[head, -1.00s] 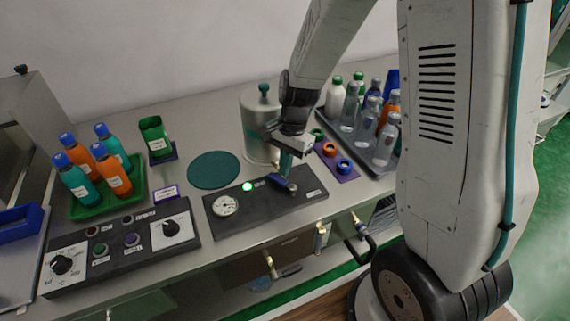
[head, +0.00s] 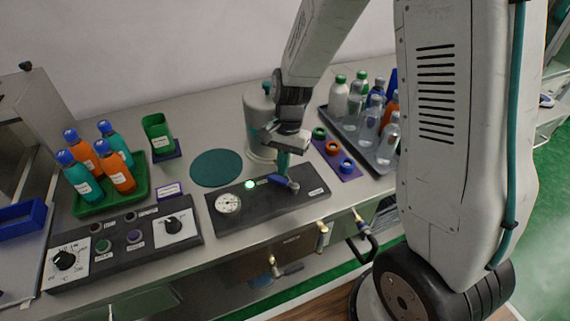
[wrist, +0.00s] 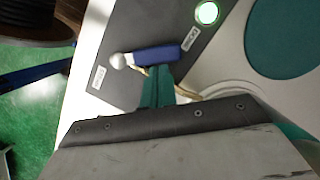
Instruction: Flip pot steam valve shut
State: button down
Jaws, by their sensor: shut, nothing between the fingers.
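The steam valve is a blue lever (head: 281,180) on a silver pivot, set on the black panel (head: 314,186) in front of the pot (head: 255,135). In the wrist view the blue lever (wrist: 157,54) extends right from its round pivot, toward a small white label (wrist: 190,39). Another label (wrist: 98,77) lies on the pivot's other side; I cannot read either surely. My gripper (head: 284,168) points down with its teal fingers shut and empty. In the wrist view the fingers (wrist: 156,84) are right beside the lever's lower edge; I cannot tell whether they touch it.
A lit green lamp (head: 250,185) and a gauge (head: 228,203) are on the panel left of the lever. A purple holder with colored rings (head: 346,166) and a bottle tray (head: 377,166) stand to the right. A round teal mat (head: 216,167) lies clear at left.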

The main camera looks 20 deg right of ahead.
aim_at(270, 176)
jog(key=a+n, duration=0.1)
jog(key=n, duration=0.1)
jog(key=s+a+n, duration=0.1)
jog(key=n, duration=0.1)
jog(key=shift+a+n+g+h, duration=0.1)
jog(key=shift+n+g+h, duration=0.2)
jog(key=shift+h, duration=0.1)
jog(key=shift+s+a+n+h, duration=0.2)
jog(key=shift+s+a+n, duration=0.1)
jog(key=shift+n, duration=0.55)
jog(key=shift+s+a+n+h, duration=0.2)
jog(key=shift+s+a+n, duration=0.05)
jog(key=shift+n, duration=0.65)
jog(key=shift+s+a+n+h, duration=0.2)
jog(key=shift+s+a+n, duration=0.1)
jog(key=shift+n, duration=0.55)
jog(key=v, duration=1)
jog(key=s+d+r+t, duration=0.1)
jog(key=s+d+r, duration=0.2)
jog(key=s, duration=0.4)
jog(key=s+d+r+t, duration=0.1)
jog(key=s+d+r, duration=0.1)
jog(key=s+r, duration=0.3)
jog(key=s+d+r+t, duration=0.2)
jog(key=s+r, duration=0.3)
jog(key=s, duration=0.3)
jog(key=shift+s+d, duration=0.4)
jog(key=shift+d, duration=0.45)
